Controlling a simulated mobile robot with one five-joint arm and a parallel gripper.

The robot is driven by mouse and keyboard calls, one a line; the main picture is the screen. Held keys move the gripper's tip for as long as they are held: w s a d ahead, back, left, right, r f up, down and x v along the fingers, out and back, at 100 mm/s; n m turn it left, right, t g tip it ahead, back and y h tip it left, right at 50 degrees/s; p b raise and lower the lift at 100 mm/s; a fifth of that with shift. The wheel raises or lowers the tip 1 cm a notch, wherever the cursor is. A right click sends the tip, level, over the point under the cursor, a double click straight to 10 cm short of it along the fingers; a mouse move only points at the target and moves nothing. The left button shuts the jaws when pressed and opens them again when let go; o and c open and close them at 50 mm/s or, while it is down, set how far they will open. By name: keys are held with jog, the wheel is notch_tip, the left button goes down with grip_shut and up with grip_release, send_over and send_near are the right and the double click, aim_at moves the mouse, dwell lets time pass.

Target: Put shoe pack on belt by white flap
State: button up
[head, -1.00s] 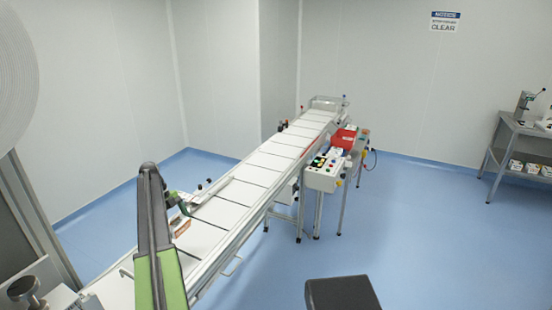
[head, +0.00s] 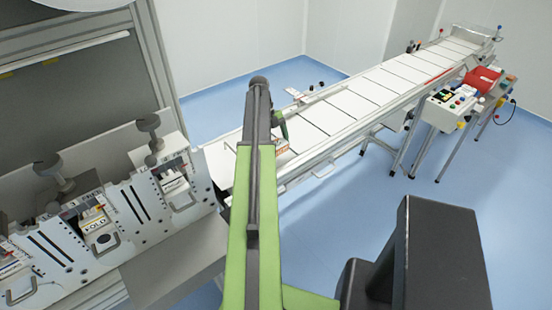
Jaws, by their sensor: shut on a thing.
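My green and dark arm reaches forward over the near end of the white conveyor belt (head: 345,107). My gripper (head: 282,134) shows just right of the arm's far end, partly hidden behind it. It is shut on a small white and orange-brown pack (head: 284,147), seemingly the shoe pack, at the belt's near part. Most of the pack is hidden by the arm, and I cannot tell whether it touches the belt. Dark crossbars divide the belt into white sections. I cannot make out which part is the white flap.
A metal machine with slotted plates and black knobs (head: 147,123) stands at the left, against the belt's near end. A control box with buttons (head: 448,106) and a red item (head: 482,79) stand right of the belt. Blue floor (head: 400,175) is open at the right.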

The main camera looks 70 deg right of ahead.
notch_tip(320, 180, down, 4)
jog(key=b, duration=0.4)
jog(key=shift+f, duration=0.2)
jog(key=shift+r, duration=0.25)
jog(key=shift+f, duration=0.25)
jog(key=o, duration=1.2)
jog(key=shift+r, duration=0.1)
jog(key=shift+o, duration=0.2)
jog(key=p+v, duration=1.1)
jog(key=v, duration=0.1)
jog(key=shift+r, duration=0.15)
